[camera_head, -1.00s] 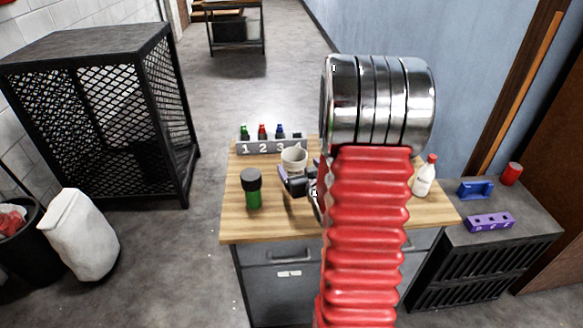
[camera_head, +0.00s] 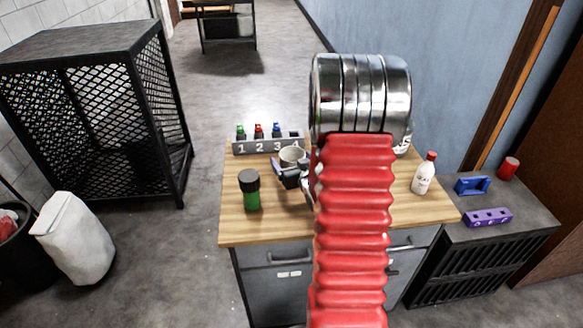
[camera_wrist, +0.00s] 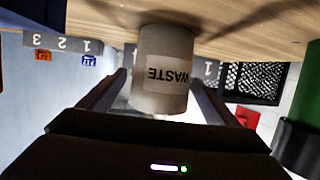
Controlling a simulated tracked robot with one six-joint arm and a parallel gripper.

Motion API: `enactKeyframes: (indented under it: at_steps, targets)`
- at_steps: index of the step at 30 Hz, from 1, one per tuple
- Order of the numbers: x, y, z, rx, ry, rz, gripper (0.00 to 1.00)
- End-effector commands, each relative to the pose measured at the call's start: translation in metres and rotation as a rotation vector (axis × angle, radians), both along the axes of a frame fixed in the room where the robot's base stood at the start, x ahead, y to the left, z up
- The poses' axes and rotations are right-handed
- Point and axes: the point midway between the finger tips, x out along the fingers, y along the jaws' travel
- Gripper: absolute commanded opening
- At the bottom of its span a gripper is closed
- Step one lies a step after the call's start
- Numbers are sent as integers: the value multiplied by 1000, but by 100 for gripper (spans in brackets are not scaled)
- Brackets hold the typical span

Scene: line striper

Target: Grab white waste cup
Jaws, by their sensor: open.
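The white waste cup (camera_head: 291,156) stands on the wooden table behind my gripper, partly hidden by it in the head view. In the wrist view the cup (camera_wrist: 163,75) shows upside down with a "WASTE" label. My gripper (camera_head: 281,172) is open. In the wrist view its two fingers (camera_wrist: 160,88) reach along either side of the cup, with the cup between them. I cannot tell whether either finger touches it.
A numbered grey rack (camera_head: 268,146) with several small coloured bottles stands behind the cup. A green bottle with a black cap (camera_head: 250,190) stands to the left. A white bottle with a red cap (camera_head: 424,175) stands right of my arm.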

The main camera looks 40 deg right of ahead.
Motion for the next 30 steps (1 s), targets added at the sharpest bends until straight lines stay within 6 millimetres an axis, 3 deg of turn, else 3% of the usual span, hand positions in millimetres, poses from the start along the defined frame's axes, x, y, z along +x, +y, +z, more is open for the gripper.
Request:
enactKeyframes:
  at_steps: [8,26,30]
  targets:
    - [1,1,0,0,0,2,83]
    - [1,2,0,0,0,4,41]
    - [1,2,0,0,0,4,41]
